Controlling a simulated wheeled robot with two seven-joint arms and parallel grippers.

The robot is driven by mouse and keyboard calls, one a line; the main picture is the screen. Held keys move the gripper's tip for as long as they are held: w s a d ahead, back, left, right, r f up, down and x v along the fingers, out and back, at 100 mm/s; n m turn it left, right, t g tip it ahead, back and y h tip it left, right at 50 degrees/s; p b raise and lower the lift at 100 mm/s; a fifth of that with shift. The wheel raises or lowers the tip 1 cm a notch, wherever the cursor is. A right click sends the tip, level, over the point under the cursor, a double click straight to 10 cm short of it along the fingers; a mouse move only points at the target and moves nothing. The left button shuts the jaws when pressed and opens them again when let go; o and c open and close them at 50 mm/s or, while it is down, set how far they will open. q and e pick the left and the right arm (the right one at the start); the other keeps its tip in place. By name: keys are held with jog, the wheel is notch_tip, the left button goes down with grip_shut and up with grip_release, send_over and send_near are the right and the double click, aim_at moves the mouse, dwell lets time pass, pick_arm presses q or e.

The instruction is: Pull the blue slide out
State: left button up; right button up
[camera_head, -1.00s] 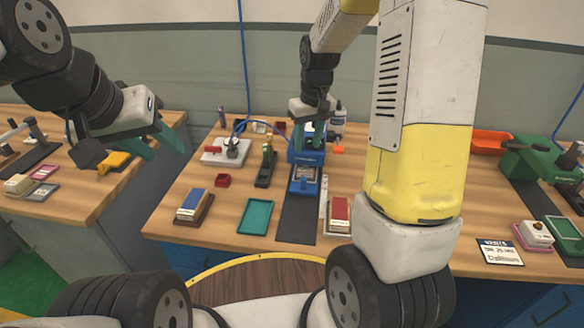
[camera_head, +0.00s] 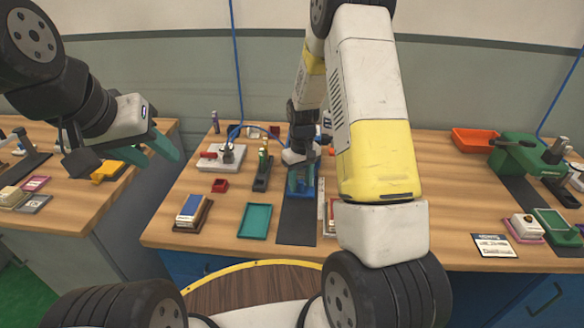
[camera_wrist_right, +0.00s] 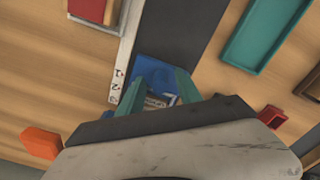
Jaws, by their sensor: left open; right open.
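The blue slide (camera_head: 299,192) sits on the dark mat (camera_head: 297,222) on the middle table, mostly hidden in the head view by my right gripper (camera_head: 301,182). In the right wrist view the front of the blue slide (camera_wrist_right: 155,72) shows just past the tips of my right gripper (camera_wrist_right: 157,94). Its two teal fingers are open, on either side of the slide's near part, with a grey piece on the slide showing between them. I cannot tell whether they touch it. The machine behind the slide is hidden by my arm. My left gripper (camera_head: 165,153) is open and empty over the left.
A teal tray (camera_head: 256,221) and a block with blue top (camera_head: 191,212) lie left of the mat. A white ruler-like strip (camera_head: 321,208) lies right of it. An orange bin (camera_head: 480,139) is far right. The mat in front of the slide is clear.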

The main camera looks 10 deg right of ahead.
jog(key=shift+c, duration=0.2)
grip_shut()
dwell(1.3)
